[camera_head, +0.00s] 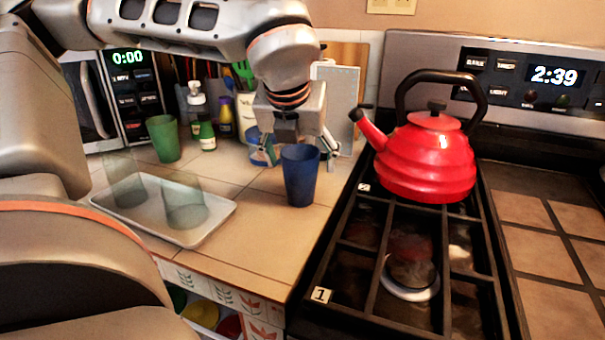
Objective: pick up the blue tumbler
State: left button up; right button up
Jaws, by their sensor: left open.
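The blue tumbler (300,176) stands upright on the tiled counter, close to the left edge of the stove. My left gripper (298,160) hangs from the arm above and around the tumbler. Its fingers are spread, one to the left of the tumbler and one to the right, and both seem to be a little behind it. I cannot tell whether either finger touches it. The gripper is open and holds nothing. My right gripper is not in view.
A red kettle (425,160) stands on the stove grate (340,245) at right. A tray (135,222) with clear glasses and a green tumbler (163,139) are at left. Bottles (201,120) and a microwave (122,95) stand behind. Counter in front of the blue tumbler is clear.

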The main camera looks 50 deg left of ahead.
pick_arm(q)
jog(key=c, duration=1.2)
jog(key=shift+c, duration=0.2)
